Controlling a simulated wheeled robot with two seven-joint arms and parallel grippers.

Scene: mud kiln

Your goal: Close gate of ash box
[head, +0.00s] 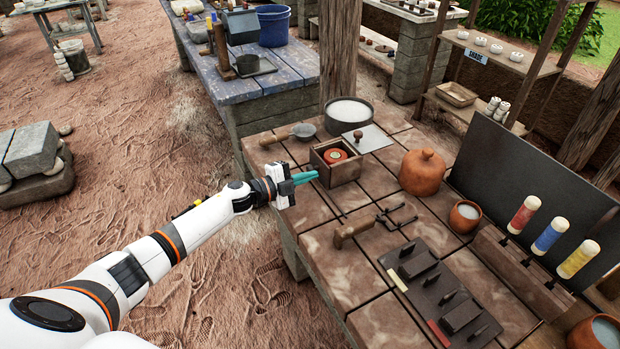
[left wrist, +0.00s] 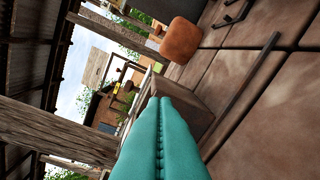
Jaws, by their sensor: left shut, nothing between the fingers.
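The ash box seems to be the small square brown box (head: 343,172) on the tiled table. Its top is open, and a round red and dark thing (head: 336,156) sits inside. A flat plate with a round knob (head: 367,138) lies just behind it to the right. I cannot make out clearly which part is the gate. My left gripper (head: 316,175) is shut and empty, its teal tips close to the box's left side. In the left wrist view the shut fingers (left wrist: 160,100) point at the box (left wrist: 192,108); contact cannot be told. My right gripper is out of view.
A thin dark bar (left wrist: 245,92) lies on the table near the box. Tongs (head: 375,225) and a dark tool board (head: 440,293) lie nearer.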

